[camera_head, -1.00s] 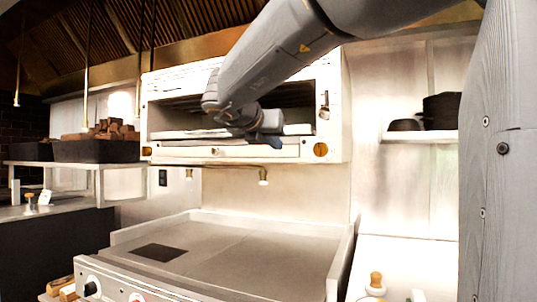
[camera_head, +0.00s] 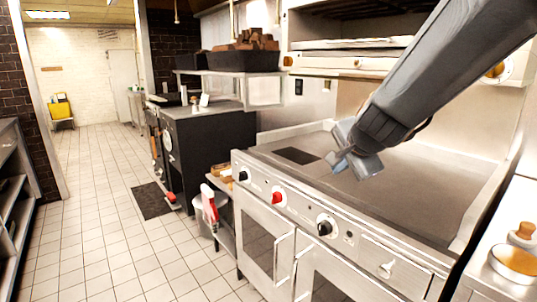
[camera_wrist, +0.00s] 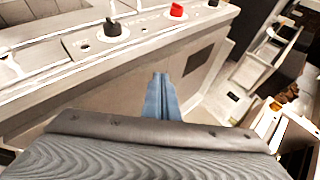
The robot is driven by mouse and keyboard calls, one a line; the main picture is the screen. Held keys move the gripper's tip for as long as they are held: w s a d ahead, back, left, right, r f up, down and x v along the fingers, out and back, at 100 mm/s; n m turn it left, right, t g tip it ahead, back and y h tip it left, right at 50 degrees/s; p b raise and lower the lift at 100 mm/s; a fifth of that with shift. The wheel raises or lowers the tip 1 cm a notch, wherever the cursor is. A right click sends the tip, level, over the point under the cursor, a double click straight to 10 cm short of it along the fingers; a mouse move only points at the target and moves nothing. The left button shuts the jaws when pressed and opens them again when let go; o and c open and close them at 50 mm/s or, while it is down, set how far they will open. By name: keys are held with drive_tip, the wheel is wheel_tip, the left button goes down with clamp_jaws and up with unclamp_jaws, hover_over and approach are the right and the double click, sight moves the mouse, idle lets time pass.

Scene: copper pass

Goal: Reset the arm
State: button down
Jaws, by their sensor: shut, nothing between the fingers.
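My gripper (camera_head: 352,152) hangs at the end of my dark grey arm, in front of and above the flat steel griddle (camera_head: 425,180). In the wrist view my gripper (camera_wrist: 160,78) shows as two blue-grey fingers pressed together, with nothing between them.
The range front (camera_head: 262,222) has a red knob and black knobs. A dark counter (camera_head: 210,145) and a shelf with a black bin of wood blocks (camera_head: 243,60) stand behind. A white-and-red container (camera_head: 209,205) stands beside the range.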

drive_tip(key=s+f+n+g+p, duration=0.1)
drive_tip(key=s+f+n+g, duration=0.3)
drive_tip(key=s, duration=0.8)
drive_tip(key=s+d+f+n+g+p, duration=0.1)
drive_tip(key=s+f+n+g, duration=0.4)
drive_tip(key=s+f+n, duration=0.4)
drive_tip(key=s+f, duration=0.2)
drive_tip(key=s, duration=0.2)
drive_tip(key=shift+s+f+g+h, duration=0.3)
drive_tip(key=shift+d, duration=0.1)
